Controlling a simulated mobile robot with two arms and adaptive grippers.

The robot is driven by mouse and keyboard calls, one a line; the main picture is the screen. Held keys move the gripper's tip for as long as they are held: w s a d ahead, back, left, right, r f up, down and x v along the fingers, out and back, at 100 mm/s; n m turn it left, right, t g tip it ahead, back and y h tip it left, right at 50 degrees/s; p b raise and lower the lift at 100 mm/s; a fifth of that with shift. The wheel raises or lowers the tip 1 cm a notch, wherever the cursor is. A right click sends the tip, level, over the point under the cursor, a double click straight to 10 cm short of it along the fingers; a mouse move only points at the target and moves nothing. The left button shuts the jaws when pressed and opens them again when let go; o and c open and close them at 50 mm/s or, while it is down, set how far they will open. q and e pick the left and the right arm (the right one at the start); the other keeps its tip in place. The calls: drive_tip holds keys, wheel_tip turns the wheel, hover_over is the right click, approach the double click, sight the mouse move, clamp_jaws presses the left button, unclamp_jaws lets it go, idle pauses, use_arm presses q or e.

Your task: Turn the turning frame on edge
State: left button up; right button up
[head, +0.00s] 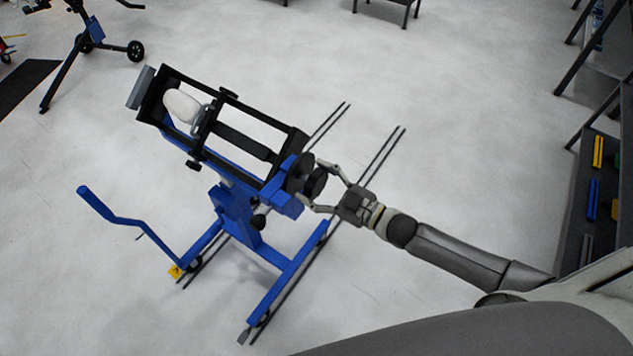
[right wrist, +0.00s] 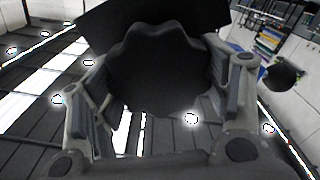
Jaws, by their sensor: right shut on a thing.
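The turning frame (head: 240,118) is a black rectangular frame on a blue wheeled stand (head: 238,217) in the head view. It slopes down from upper left to lower right. A white rounded part (head: 182,107) sits inside its far end. A black lobed knob (head: 316,182) is at its near right end. My right gripper (head: 317,187) is closed around this knob from the right. In the right wrist view the knob (right wrist: 165,75) fills the space between the two fingers of my right gripper (right wrist: 165,110). My left gripper is not in view.
Another blue wheeled stand (head: 85,40) is at the upper left, near a dark mat (head: 22,92). A dark rack (head: 595,190) with coloured items stands at the right. The pale floor around the stand is mostly clear.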

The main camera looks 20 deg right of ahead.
drive_tip(key=shift+a+n+b, duration=0.1)
drive_tip(key=shift+n+b, duration=0.4)
drive_tip(key=shift+n, duration=2.2)
drive_tip(key=shift+s+f+n+b, duration=0.15)
drive_tip(key=shift+n+b, duration=0.7)
drive_tip(key=shift+n, duration=2.05)
drive_tip(key=o, duration=1.5)
drive_tip(key=shift+a, duration=0.1)
drive_tip(key=shift+c, duration=0.2)
drive_tip(key=shift+s+d+f, duration=0.1)
drive_tip(key=shift+s+d, duration=0.05)
drive_tip(key=shift+d, duration=0.05)
drive_tip(key=v, duration=1.1)
drive_tip(key=shift+s+d, duration=0.2)
